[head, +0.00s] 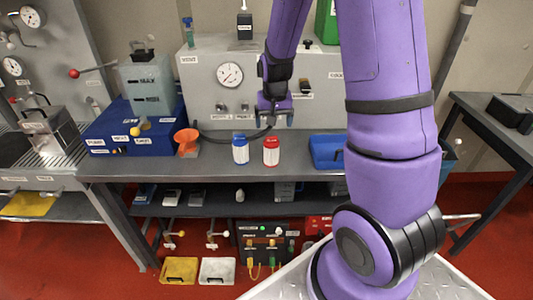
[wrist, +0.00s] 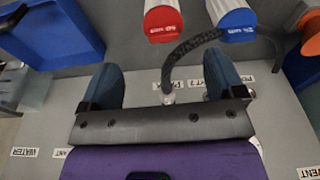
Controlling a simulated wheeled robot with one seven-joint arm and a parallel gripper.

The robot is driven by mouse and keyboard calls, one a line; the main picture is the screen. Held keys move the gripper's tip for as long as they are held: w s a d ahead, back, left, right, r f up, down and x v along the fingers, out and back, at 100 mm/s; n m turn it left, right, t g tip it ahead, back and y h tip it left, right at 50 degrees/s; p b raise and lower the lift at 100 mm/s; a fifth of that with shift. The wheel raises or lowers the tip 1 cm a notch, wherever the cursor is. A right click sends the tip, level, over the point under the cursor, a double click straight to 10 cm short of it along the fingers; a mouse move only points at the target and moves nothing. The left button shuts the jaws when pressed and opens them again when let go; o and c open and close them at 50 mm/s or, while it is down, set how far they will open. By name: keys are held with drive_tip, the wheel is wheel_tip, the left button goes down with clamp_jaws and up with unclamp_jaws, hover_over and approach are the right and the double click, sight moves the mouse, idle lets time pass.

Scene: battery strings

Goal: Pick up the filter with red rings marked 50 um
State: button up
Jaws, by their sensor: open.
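The filter with the red rings (head: 271,151) stands upright on the grey bench in the head view, with a white label band around its middle. In the wrist view its red end (wrist: 164,20) is marked "50 um" and lies beyond my fingertips, near the top edge. A similar filter with blue rings (head: 240,149) stands close on its left; in the wrist view it is on the right (wrist: 237,18). My gripper (head: 276,119) is open and empty, above and behind the red filter. Its two fingers (wrist: 161,68) are wide apart in the wrist view, not touching either filter.
A blue bin (head: 327,151) is to the right. The panel with a gauge (head: 230,74) is behind. A dark hose (wrist: 190,44) curves near the filters. Bare bench lies in front.

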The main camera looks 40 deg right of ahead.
sight(271, 142)
drive_tip(key=f, duration=0.5)
drive_tip(key=shift+w+d+f, duration=0.2)
drive_tip(key=shift+w+f, duration=0.15)
drive_tip(key=shift+w, duration=0.05)
drive_tip(key=shift+w+d+f, duration=0.1)
drive_tip(key=shift+w+f, duration=0.1)
drive_tip(key=shift+f, duration=0.6)
drive_tip(key=shift+w+f, duration=0.2)
drive_tip(key=shift+f, duration=0.65)
drive_tip(key=shift+w+d+f, duration=0.1)
drive_tip(key=shift+w+f, duration=0.1)
drive_tip(key=shift+f, duration=0.6)
drive_tip(key=c, duration=1.3)
drive_tip(key=shift+o, duration=0.2)
drive_tip(key=shift+r, duration=0.2)
